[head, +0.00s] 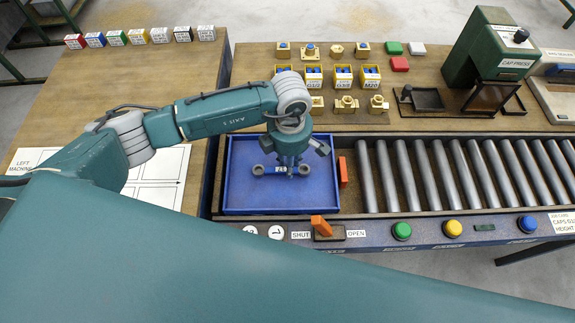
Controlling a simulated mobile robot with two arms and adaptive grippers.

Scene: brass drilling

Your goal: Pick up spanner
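A spanner (270,170) with a blue middle and dark grey rounded ends lies crosswise in the blue tray (240,198), or just above its floor; I cannot tell which. My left gripper (290,168) points down over the tray, with its fingertips at the spanner's middle. The fingers and spanner overlap in this view, so I cannot tell whether they are closed on it. My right gripper is not in view.
An orange block (343,171) stands at the tray's right edge, beside the roller conveyor (460,175). An orange lever (321,226) is in front, between SHUT and OPEN labels. Brass fittings (346,103) and yellow boxes (313,78) stand behind. A green cap press (490,50) is back right.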

